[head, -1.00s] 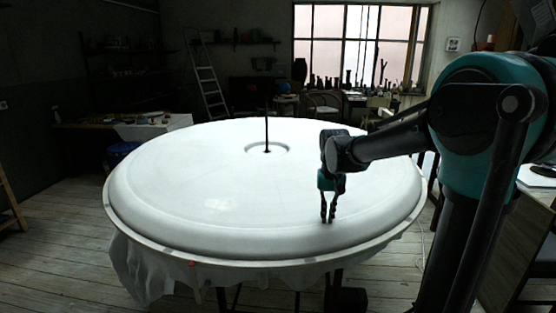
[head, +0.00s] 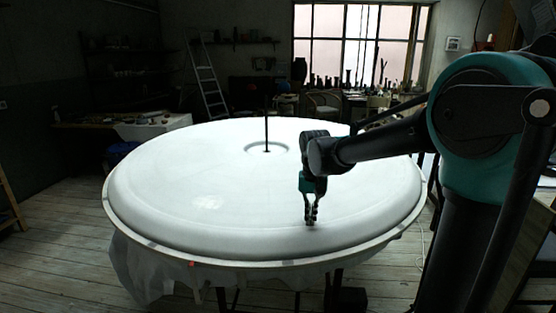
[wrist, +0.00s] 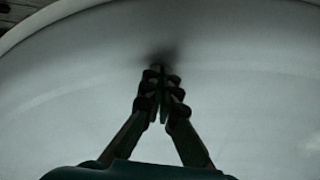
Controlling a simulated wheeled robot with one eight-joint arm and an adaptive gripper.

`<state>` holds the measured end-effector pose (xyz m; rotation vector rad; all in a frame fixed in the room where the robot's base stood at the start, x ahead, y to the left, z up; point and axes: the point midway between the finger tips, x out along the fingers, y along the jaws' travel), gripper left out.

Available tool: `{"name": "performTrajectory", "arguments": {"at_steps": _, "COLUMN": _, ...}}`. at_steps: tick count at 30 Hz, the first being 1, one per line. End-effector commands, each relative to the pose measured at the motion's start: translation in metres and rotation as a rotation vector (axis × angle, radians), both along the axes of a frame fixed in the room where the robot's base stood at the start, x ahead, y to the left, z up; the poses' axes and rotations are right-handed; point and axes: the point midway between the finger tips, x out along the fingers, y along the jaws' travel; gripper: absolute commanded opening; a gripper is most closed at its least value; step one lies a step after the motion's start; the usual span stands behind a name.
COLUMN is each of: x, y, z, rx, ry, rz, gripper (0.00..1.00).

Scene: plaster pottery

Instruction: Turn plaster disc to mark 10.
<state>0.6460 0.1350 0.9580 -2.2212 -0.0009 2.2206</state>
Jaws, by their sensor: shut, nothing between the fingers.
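The plaster disc (head: 180,195) is a large, white, round slab with a raised rim and a thin dark rod (head: 267,120) standing in a small ring at its centre. Its rim band (head: 150,241) carries faint grey marks and one small red mark (head: 192,264) at the front; no numbers are readable. My gripper (head: 311,221) points down at the front right part of the disc, near its raised rim. In the wrist view its fingertips (wrist: 160,72) are together with a dark shadow just beyond them on the plaster. I cannot tell whether they touch the surface.
Pale cloth (head: 140,276) hangs below the disc's edge. A ladder (head: 207,85) and a side table (head: 150,126) stand behind at the left. A window (head: 360,45) and shelves with vessels are at the back. The wooden floor at the front left is clear.

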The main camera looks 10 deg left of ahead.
Motion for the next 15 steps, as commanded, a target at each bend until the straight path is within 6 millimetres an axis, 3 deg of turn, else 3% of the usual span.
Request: {"name": "performTrajectory", "arguments": {"at_steps": 15, "x": -0.010, "y": 0.027, "z": 0.002, "rx": -0.001, "ry": 0.000, "rz": 0.001, "gripper": 0.00}}
